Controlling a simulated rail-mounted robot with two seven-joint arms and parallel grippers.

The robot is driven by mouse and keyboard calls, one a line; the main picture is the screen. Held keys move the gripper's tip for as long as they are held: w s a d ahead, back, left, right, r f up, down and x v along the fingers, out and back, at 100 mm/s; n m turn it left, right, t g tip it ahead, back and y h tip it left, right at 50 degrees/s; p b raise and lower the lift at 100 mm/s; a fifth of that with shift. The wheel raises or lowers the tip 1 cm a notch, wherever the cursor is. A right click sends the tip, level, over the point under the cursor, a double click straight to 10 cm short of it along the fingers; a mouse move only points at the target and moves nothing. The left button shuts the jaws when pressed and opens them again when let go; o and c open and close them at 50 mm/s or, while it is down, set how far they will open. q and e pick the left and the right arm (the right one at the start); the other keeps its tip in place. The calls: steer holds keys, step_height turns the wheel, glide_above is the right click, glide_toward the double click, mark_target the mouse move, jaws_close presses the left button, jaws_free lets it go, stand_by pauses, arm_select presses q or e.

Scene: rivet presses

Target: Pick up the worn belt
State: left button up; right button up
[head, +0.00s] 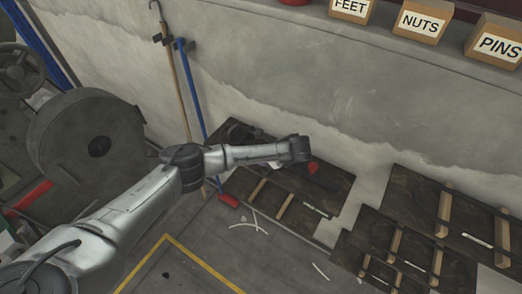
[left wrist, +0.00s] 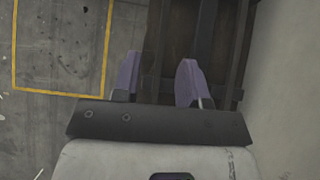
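My left arm reaches in from the left in the head view, and its far end is over the dark wooden panels by the wall. The fingers are hard to make out there. In the left wrist view my left gripper (left wrist: 160,66) has its two purple fingers spread apart with nothing visible between them; a dark brown panel (left wrist: 184,30) lies beyond. I cannot pick out the worn belt with certainty; dark shapes lie on the left panel, partly hidden by my arm. My right gripper is in neither view.
A left dark panel (head: 332,188) and right panels (head: 405,190) with wooden bars lie along the wall. A blue-handled tool (head: 192,90) leans there. White strips (head: 248,223) lie on the floor. A large grey wheel (head: 75,130) stands left. Labelled boxes (head: 420,20) sit on a ledge.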

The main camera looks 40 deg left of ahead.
arm_select(q)
steer(key=shift+x, duration=2.75)
steer(key=shift+w, duration=0.15)
steer(key=shift+c, duration=0.4)
jaws_close()
